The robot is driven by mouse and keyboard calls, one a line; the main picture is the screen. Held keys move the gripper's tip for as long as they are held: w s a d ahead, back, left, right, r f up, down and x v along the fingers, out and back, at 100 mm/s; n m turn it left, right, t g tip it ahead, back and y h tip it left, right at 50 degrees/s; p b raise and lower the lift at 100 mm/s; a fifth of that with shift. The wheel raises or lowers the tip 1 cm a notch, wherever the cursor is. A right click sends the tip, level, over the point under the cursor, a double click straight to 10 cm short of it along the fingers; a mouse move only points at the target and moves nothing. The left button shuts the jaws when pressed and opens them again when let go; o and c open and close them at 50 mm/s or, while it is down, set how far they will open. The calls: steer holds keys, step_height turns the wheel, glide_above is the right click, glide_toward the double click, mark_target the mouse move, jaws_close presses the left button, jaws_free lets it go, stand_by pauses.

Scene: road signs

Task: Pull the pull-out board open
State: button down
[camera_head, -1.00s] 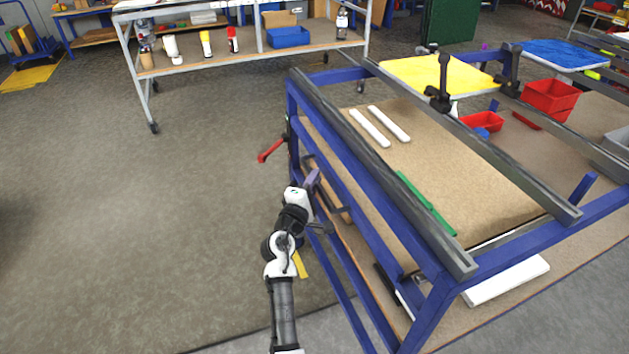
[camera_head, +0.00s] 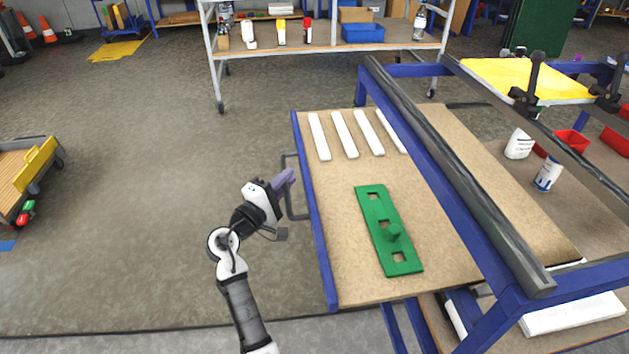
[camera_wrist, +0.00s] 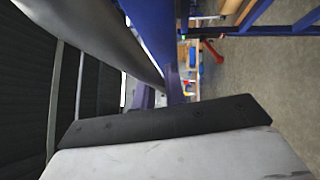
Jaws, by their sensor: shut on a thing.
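The pull-out board (camera_head: 335,270) is a tan board with a blue front edge. It sticks out to the left from under the blue workbench frame (camera_head: 505,305). A dark handle (camera_head: 287,185) is fixed along its blue edge. My gripper (camera_head: 286,180), with purple fingers, is shut on the handle. The wrist view shows purple fingers (camera_wrist: 174,85) close to a blue edge; the grip point itself is hard to see there. A green plate (camera_head: 373,210) with square holes and a knob lies on the board, with several white bars (camera_head: 343,135) behind it.
Grey rails (camera_head: 450,170) and black clamps (camera_head: 528,95) stand over the bench at right. White cans (camera_head: 547,172) stand on the bench. A cart (camera_head: 28,175) is at far left. Floor (camera_head: 150,190) left of my arm is clear.

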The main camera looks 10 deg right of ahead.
steer(key=shift+s+a, duration=0.1)
steer(key=shift+a, duration=2.4)
steer(key=c, duration=1.5)
jaws_free()
steer(key=shift+o, duration=0.2)
steer(key=b+v, duration=0.2)
steer(key=v, duration=1.1)
steer(key=shift+s+a, duration=0.2)
steer(key=shift+s, duration=0.15)
